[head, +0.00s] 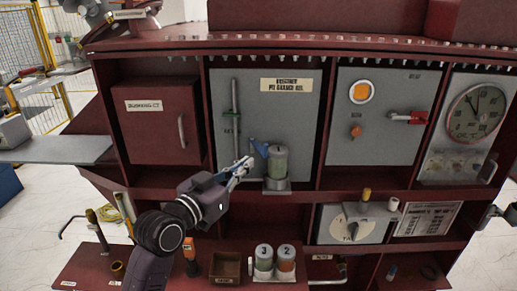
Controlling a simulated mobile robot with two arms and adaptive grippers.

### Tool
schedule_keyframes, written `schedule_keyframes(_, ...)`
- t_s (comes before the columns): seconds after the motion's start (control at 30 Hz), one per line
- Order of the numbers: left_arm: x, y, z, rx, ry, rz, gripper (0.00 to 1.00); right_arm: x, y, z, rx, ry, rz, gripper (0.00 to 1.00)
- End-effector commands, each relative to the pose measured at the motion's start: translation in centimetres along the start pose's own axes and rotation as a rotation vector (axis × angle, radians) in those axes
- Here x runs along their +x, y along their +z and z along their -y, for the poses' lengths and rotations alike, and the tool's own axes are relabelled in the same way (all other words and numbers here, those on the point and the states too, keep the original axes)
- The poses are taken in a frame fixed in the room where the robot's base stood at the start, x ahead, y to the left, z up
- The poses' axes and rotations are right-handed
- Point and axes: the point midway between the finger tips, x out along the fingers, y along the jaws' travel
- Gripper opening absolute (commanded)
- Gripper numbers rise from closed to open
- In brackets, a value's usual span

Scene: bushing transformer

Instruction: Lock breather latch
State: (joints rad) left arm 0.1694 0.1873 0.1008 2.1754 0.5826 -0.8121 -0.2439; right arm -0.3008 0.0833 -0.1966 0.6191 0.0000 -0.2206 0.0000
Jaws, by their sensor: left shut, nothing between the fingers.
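The breather (278,162) is a grey-green canister on a small bracket at the bottom of the middle-left grey panel. I cannot tell whether the fingertips touch the latch. What seems to be the tip of my right gripper (492,211) shows at the right edge, mostly cut off.
A vertical rod (234,115) stands left of the breather. A red door (163,120) with a handle is further left. Numbered canisters (275,262) and an open box (226,267) sit on the lower shelf. A dial plate (352,225) and a gauge (476,112) are to the right.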

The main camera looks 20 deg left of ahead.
Motion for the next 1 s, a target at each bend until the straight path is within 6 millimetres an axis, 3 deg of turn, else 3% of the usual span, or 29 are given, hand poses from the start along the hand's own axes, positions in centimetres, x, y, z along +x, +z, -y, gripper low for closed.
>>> schedule_keyframes(0.2,3.9,-0.4,0.0,-0.003,0.000,0.000,0.00,-1.9,-0.3,-0.1,0.000,0.001,-0.002,0.22)
schedule_keyframes(0.4,5.8,-0.2,0.0,-0.002,0.000,0.000,0.00,-2.7,-0.4,-0.1,-0.001,0.000,-0.003,0.22)
schedule_keyframes(1.0,6.5,0.1,0.1,0.002,0.004,-0.001,0.00,-2.5,-0.6,0.8,-0.001,-0.010,-0.005,0.22)
